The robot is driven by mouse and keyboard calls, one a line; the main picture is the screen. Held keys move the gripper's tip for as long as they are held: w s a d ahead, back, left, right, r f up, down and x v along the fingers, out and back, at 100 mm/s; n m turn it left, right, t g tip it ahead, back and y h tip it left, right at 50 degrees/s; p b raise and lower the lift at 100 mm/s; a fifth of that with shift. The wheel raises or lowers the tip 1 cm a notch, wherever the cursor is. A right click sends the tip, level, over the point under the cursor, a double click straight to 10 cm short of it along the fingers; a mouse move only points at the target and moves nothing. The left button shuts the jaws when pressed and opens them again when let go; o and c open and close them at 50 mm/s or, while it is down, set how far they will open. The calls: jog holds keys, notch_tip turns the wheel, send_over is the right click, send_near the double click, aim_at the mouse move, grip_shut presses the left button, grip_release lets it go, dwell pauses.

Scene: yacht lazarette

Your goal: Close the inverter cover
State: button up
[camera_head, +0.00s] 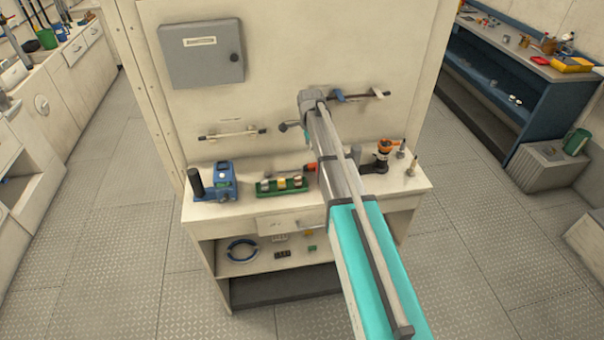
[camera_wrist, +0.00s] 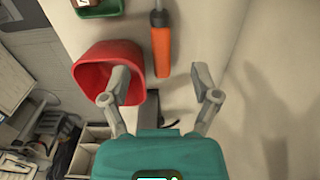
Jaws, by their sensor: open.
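A grey wall box (camera_head: 201,58) with a pale label and a dark round knob is on the upper left of the panel in the head view. It is the likeliest inverter housing; its front looks flat, but I cannot tell whether it is fully shut. My gripper (camera_wrist: 162,86) is open in the wrist view, with nothing between its fingertips. Its left finger overlaps a red container (camera_wrist: 90,72) in that view; contact is unclear. In the head view my arm hides much of the panel's middle, and the fingers cannot be made out. The box is not recognisable in the wrist view.
The bench top (camera_head: 145,225) holds a blue device (camera_head: 222,182), a green tray (camera_head: 283,187) and an orange-topped item (camera_head: 384,147). A rod (camera_head: 230,133) runs along the panel below the box. An orange-handled tool (camera_wrist: 161,50) shows beside the red container. The floor either side is clear.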

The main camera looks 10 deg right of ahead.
aim_at(309, 164)
jog(key=shift+f+b, duration=1.65)
jog(key=shift+f, duration=0.25)
jog(key=shift+f, duration=0.1)
notch_tip(309, 164, down, 5)
jog(key=b, duration=0.5)
grip_shut()
